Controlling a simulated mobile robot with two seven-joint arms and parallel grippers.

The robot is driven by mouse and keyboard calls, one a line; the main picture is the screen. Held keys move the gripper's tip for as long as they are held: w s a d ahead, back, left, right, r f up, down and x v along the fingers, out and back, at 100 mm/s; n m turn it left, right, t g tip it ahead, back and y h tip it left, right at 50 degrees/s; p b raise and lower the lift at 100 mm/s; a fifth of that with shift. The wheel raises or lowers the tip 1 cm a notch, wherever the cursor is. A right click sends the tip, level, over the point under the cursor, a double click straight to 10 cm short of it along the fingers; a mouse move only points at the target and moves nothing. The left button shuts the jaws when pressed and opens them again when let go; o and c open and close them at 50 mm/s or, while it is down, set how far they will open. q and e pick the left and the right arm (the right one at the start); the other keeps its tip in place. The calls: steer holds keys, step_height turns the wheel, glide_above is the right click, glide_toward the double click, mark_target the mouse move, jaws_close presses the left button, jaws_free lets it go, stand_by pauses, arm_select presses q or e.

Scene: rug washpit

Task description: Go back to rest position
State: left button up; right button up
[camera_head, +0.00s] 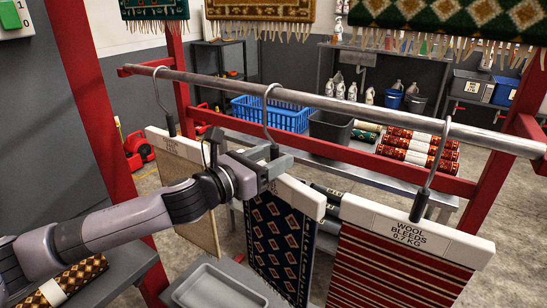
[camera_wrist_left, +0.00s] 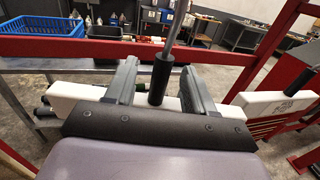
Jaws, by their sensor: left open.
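My left gripper (camera_head: 277,158) is at the middle hanger, just below its hook (camera_head: 267,118). Its fingers are open; in the left wrist view (camera_wrist_left: 160,68) they stand either side of the hook's black sleeve (camera_wrist_left: 160,82), with gaps showing. The middle hanger's white bar (camera_head: 302,196) carries a navy diamond-patterned rug sample (camera_head: 280,245) and hangs from the steel rail (camera_head: 345,105); my gripper hides part of the bar. My right gripper is not in view.
A beige sample (camera_head: 190,200) hangs left on the rail. A red-striped sample (camera_head: 385,270) hangs right, its bar labelled "WOOL BLEEDS 0.7 KG" (camera_head: 408,230). Red posts (camera_head: 92,105) frame the rail. A grey tray (camera_head: 215,288) lies below; a blue basket (camera_head: 270,113) stands behind.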

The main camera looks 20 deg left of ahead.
arm_select(q)
steer(key=b+v, duration=0.1)
steer(key=v, duration=0.3)
steer(key=shift+s+a+f, duration=0.1)
steer(key=shift+s+a, duration=0.05)
steer(key=shift+s, duration=0.2)
steer(key=s+d+f+n+g+y, duration=0.1)
steer(key=s+d+f+n, duration=0.15)
steer(key=f+n, duration=0.75)
steer(key=s+d+f+n+g+y, duration=0.15)
steer(key=s+f+n, duration=0.25)
steer(key=f+n, duration=0.6)
steer(key=s+f+n+g+y, duration=0.2)
steer(key=s+f+n+g, duration=0.1)
steer(key=s+f+n, duration=1.2)
steer(key=f+n, duration=0.1)
steer(key=n, duration=0.2)
steer(key=shift+d+g, duration=0.3)
steer(key=shift+g, duration=0.05)
